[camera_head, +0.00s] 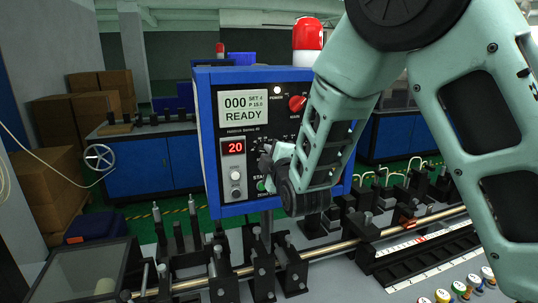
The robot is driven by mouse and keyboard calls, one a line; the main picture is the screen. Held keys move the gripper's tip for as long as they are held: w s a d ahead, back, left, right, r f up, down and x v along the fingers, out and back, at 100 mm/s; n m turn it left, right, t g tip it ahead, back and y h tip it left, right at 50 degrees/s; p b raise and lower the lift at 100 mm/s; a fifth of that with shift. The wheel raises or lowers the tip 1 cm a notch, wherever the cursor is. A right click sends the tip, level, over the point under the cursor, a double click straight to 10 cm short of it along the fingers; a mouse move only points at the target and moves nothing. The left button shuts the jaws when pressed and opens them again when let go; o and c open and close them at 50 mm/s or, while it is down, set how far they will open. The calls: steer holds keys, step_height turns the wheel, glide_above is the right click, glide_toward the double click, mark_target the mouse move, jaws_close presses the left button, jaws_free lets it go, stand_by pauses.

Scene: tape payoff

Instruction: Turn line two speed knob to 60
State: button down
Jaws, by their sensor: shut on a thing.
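A small red display (233,147) below reads 20. My gripper (272,162) is at the panel, right of that display, shut on the speed knob. The knob itself is hidden behind my gripper; only a few scale marks show around it. Whether this knob belongs to line two cannot be read.
A red knob (297,103) sits at the panel's upper right, close to my arm. A metal rod (335,249) with black clamps runs across the bench in front.

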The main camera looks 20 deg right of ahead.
steer(key=shift+f+m+b, duration=0.15)
steer(key=shift+m+b, duration=0.15)
steer(key=shift+b, duration=0.1)
steer(key=m+b, duration=1.1)
steer(key=b, duration=0.2)
steer(key=shift+a+b, duration=0.15)
steer(key=shift+b, duration=0.25)
steer(key=c, duration=1.5)
jaws_free()
